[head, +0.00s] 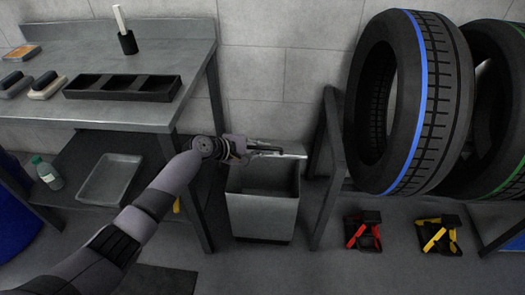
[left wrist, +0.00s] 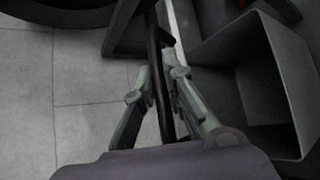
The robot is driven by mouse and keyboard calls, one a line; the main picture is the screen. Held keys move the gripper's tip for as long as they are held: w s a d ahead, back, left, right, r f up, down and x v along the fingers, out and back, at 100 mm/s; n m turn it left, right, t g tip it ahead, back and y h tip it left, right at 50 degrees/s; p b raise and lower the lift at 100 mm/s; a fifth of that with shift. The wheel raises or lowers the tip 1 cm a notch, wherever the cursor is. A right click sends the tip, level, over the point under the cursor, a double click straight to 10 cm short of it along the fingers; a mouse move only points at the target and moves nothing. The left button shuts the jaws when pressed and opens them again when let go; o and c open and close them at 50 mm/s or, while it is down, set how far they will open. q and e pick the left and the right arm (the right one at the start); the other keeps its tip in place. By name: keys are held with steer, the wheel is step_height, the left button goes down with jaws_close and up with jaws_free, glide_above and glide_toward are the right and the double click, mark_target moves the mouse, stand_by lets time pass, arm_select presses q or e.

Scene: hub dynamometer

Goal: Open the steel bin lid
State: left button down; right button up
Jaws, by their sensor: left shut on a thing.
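The steel bin (head: 262,215) stands on the floor between the workbench and the tyre rack. Its top is open and its dark inside shows; it also appears in the left wrist view (left wrist: 283,75). The lid (head: 292,150) is raised at the bin's back edge, seen nearly edge-on as a pale strip. My left gripper (head: 255,151) is at the lid, above the back of the bin. In the left wrist view the gripper's fingers (left wrist: 160,95) are closed around the black bar handle (left wrist: 164,85). My right gripper is not in view.
The steel workbench (head: 110,55) at left carries a black compartment tray (head: 122,88). The dark rack frame (head: 327,170) stands close to the bin's right, holding large tyres (head: 430,100). Red (head: 363,232) and yellow (head: 437,235) items lie on the floor at right.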

arm_select(q)
steer(key=shift+w+r, duration=0.25)
steer(key=shift+r, duration=0.1)
steer(key=c, duration=1.7)
jaws_free()
steer(key=shift+s, duration=0.1)
steer(key=shift+o, duration=0.2)
steer(key=shift+f, duration=0.1)
steer(key=v, duration=1.2)
